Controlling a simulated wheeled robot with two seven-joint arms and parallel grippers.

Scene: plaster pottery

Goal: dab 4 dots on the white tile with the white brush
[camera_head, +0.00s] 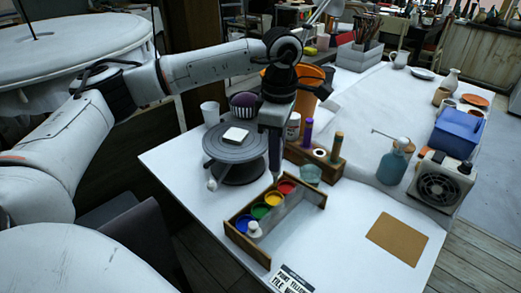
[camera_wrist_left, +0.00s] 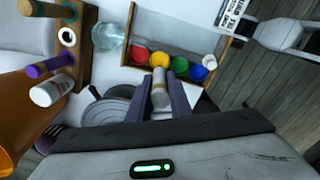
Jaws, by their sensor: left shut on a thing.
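The white tile (camera_head: 236,135) lies on a dark round turntable (camera_head: 222,152) in the head view. I can make out no dots on it at this size. My left gripper (camera_head: 275,176) points down, to the right of the turntable and just behind the paint box. In the left wrist view its fingers are shut on a pale brush (camera_wrist_left: 160,88), the white brush, seen end-on. The brush tip is hard to make out. The wooden paint box (camera_head: 289,236) holds red (camera_head: 286,188), yellow (camera_head: 273,199), green (camera_head: 261,210) and blue (camera_head: 244,224) paint cups.
A glass jar (camera_head: 311,174) stands between rack and box. A blue bottle (camera_head: 393,163), a small fan heater (camera_head: 440,182) and a brown board (camera_head: 397,239) are farther right.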

